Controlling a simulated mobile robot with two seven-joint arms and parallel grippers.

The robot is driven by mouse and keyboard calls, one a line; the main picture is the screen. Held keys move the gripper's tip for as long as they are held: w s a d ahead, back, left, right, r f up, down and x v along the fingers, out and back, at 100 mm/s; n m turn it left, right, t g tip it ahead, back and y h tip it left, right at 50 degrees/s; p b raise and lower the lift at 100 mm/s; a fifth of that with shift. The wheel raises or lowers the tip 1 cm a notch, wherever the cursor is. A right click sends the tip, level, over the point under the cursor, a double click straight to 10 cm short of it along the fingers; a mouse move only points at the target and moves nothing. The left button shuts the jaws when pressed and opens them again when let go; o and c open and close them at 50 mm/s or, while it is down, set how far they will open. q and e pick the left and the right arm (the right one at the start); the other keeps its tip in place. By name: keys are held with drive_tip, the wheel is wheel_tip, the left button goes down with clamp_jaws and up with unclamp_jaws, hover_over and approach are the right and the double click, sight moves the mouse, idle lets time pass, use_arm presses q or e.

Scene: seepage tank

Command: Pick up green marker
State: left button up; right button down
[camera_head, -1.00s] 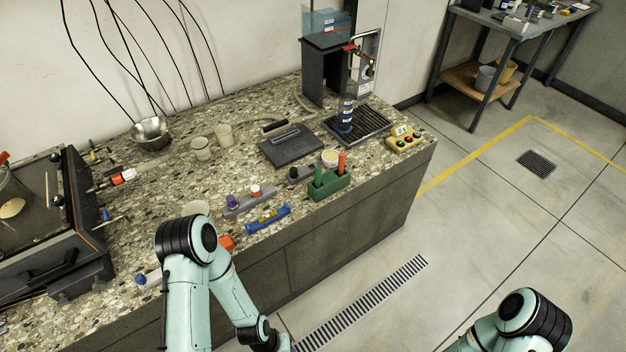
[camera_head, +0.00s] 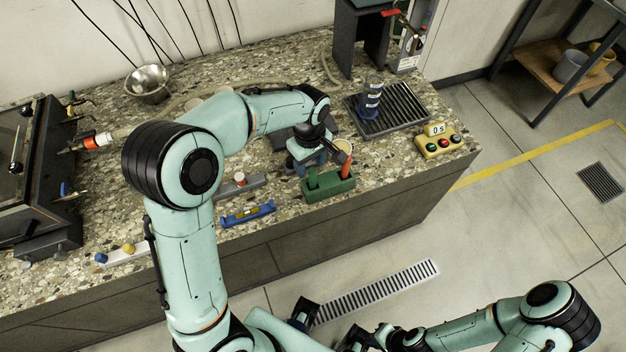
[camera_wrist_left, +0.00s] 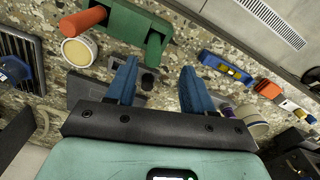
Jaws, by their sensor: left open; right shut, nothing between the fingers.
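The green marker (camera_wrist_left: 154,48) stands in a green holder block (camera_wrist_left: 128,22), next to an orange marker (camera_wrist_left: 86,20). In the head view the green holder (camera_head: 330,187) is near the counter's front edge, with the orange marker (camera_head: 346,170) at its right end and the green marker (camera_head: 311,177) at its left. My left gripper (camera_wrist_left: 158,68) is open; its blue fingers point towards the holder, with the green marker just beyond the tips and the gap empty. In the head view my left gripper (camera_head: 306,160) is just behind the holder. My right gripper (camera_head: 353,338) is low, away from the counter.
A blue level (camera_head: 248,214) and a grey rack (camera_head: 240,186) lie left of the holder. A round tub (camera_wrist_left: 77,51) sits close beside it. A drain tray (camera_head: 400,106) and yellow button box (camera_head: 438,141) stand to the right. A metal bowl (camera_head: 148,84) is at the back left.

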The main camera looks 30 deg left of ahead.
sight(312, 177)
use_arm(q)
drive_tip(key=f, duration=0.5)
drive_tip(key=w+f, duration=0.1)
drive_tip(key=f, duration=0.2)
drive_tip(key=shift+f, duration=0.3)
clamp_jaws()
